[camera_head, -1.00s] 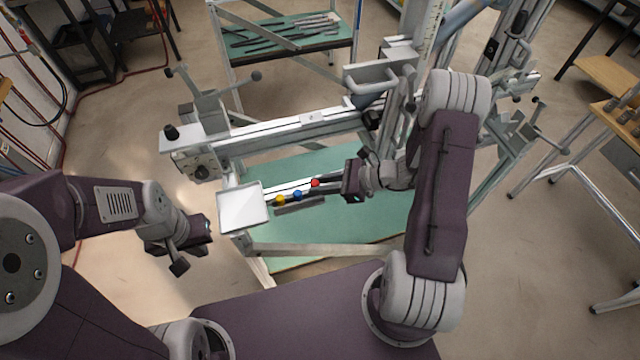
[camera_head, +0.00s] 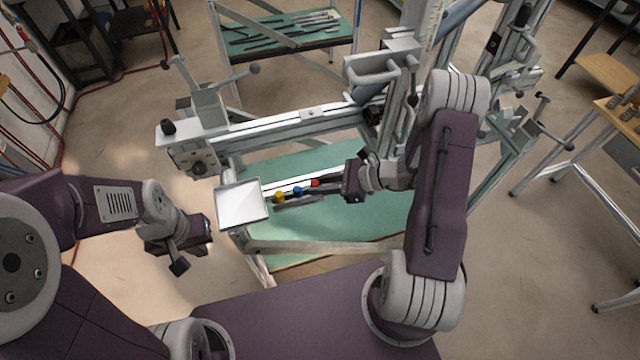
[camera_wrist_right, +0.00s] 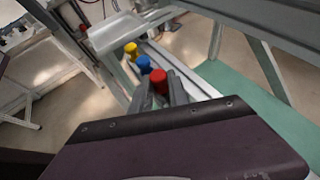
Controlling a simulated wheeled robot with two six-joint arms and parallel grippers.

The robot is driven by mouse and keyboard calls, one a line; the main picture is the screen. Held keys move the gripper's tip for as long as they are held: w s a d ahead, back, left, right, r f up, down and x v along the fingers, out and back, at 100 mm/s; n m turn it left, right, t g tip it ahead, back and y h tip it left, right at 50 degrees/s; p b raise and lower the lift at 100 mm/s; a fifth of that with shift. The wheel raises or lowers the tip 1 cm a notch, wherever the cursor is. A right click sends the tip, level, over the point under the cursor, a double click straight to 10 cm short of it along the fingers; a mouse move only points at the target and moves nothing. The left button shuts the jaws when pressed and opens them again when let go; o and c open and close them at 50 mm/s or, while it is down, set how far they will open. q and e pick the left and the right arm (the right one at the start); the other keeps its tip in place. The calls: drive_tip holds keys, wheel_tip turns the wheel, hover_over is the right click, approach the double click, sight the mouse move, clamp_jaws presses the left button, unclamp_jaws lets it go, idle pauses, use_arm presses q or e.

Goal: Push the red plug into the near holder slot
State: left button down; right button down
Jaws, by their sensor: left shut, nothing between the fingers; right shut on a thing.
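The red plug (camera_head: 315,183) is at the right end of a short row, with a blue plug (camera_head: 297,191) and a yellow plug (camera_head: 279,197) to its left. My right gripper (camera_head: 323,184) reaches in from the right and is shut on the red plug. In the right wrist view the red plug (camera_wrist_right: 158,80) shows between the fingertips, its lower part hidden by them. A grey holder bar (camera_head: 300,201) runs along the row; its slots are not clear, nor is how deep the plug sits. My left gripper (camera_head: 208,234) is shut and empty, left of the frame.
A pale square tray (camera_head: 242,203) stands just left of the plugs. A metal frame rail (camera_head: 280,128) runs behind them, with a green panel (camera_head: 370,215) below. A tool shelf (camera_head: 285,35) stands at the back. Floor is open at far left.

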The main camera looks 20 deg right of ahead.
drive_tip(key=shift+f, duration=0.25)
drive_tip(key=c, duration=1.2)
unclamp_jaws()
drive_tip(key=shift+r, duration=0.1)
drive_tip(key=v, duration=0.9)
